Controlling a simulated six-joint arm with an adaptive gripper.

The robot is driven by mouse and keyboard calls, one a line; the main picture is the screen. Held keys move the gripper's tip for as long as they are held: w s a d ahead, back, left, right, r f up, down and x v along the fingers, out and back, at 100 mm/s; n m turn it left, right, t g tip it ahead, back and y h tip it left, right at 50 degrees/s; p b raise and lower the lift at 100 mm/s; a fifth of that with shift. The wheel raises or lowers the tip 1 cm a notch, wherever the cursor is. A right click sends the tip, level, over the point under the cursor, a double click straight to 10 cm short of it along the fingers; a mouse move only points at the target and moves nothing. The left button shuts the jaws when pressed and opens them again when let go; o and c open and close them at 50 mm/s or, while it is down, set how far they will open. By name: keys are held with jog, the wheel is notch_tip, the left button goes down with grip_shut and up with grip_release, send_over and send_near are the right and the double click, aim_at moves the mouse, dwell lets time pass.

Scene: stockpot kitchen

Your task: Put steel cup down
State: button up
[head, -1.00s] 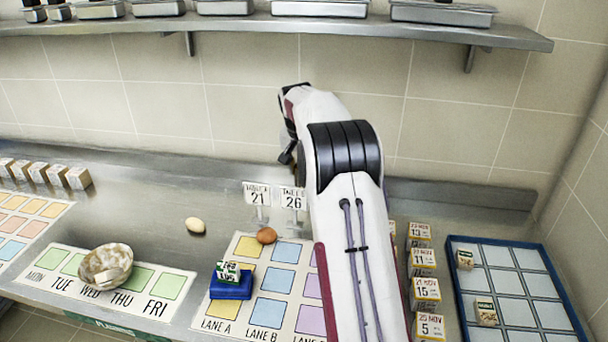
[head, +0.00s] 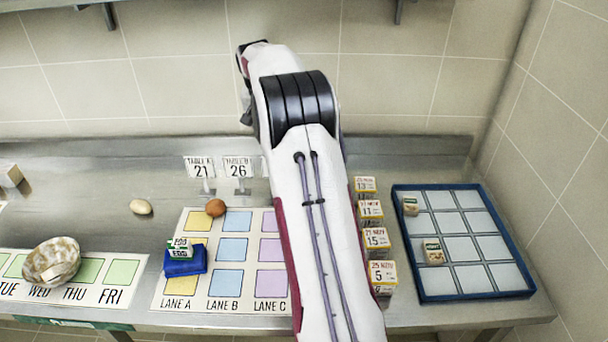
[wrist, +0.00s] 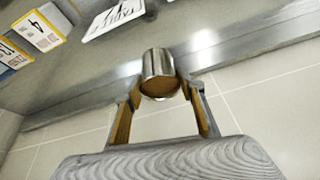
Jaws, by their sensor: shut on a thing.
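The steel cup (wrist: 158,64) shows in the wrist view, a shiny short cylinder with a brown round end facing my camera. My gripper (wrist: 161,88) is shut on it, one finger on each side. I cannot tell whether the brown end is its mouth or its base, nor whether it touches the counter. In the head view the cup and my fingers are hidden by my arm, which reaches over the counter (head: 100,170) towards the back wall.
A lane mat (head: 190,301) holds a brown egg (head: 215,207) and a blue block (head: 184,266) with a small carton. Two number signs (head: 238,168) stand behind it. Dated boxes (head: 382,273) and a blue-rimmed tray (head: 477,297) are at right. A bowl (head: 40,250) and pale egg (head: 140,207) are left.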

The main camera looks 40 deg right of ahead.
jog(key=s+d, duration=0.7)
jog(key=s, duration=0.1)
jog(key=shift+s+f+m+g, duration=0.3)
jog(key=shift+s+f+m, duration=0.05)
jog(key=shift+s+m, duration=0.05)
jog(key=shift+f, duration=0.1)
jog(key=shift+f, duration=2.4)
jog(key=shift+f, duration=0.15)
jog(key=shift+f, duration=2.35)
jog(key=shift+f, duration=0.15)
